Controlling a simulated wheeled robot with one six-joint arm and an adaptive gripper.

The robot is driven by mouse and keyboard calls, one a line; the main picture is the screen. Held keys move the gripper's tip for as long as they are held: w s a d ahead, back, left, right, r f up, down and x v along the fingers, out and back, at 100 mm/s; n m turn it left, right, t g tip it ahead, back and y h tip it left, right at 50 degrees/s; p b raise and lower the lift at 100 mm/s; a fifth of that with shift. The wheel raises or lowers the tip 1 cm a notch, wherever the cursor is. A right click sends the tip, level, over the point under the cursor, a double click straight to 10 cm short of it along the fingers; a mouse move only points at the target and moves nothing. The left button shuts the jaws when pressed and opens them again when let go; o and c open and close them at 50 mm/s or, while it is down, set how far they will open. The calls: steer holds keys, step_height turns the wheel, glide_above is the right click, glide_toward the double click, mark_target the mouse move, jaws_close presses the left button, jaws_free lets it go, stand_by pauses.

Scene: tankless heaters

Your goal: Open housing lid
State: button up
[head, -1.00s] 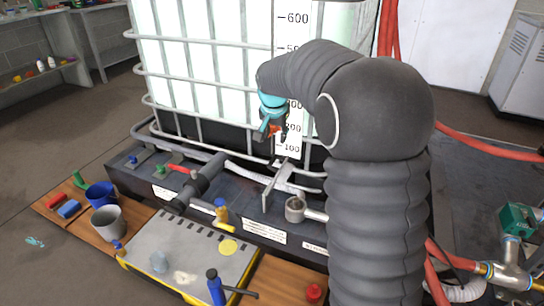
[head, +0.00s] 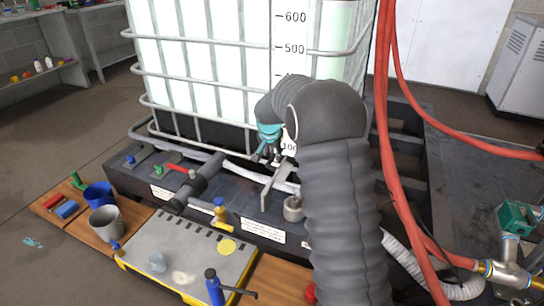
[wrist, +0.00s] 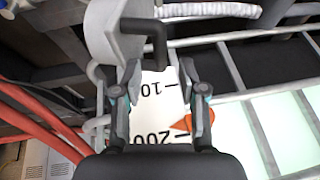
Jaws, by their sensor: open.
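I cannot tell for sure which part is the housing lid. A grey upright plate (head: 275,185) stands at the front of the white tank, just below my gripper (head: 270,152) in the head view. In the wrist view a grey curved plate (wrist: 103,32) with a black bent handle (wrist: 157,40) lies just beyond my fingertips. My gripper (wrist: 159,70) is open and empty, its two fingers on either side of the handle's lower end. I cannot tell whether they touch it. The white level scale (wrist: 150,110) with an orange pointer (wrist: 182,124) shows behind the fingers.
The caged white tank (head: 200,60) stands behind my gripper. Red hoses (head: 388,150) hang to the right of my arm. A black pipe fitting (head: 200,182), a small grey cup (head: 293,208), a yellow valve (head: 221,212) and a blue-handled tool (head: 214,288) are in front.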

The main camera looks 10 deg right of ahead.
steer(key=shift+x, duration=1.4)
jaws_close()
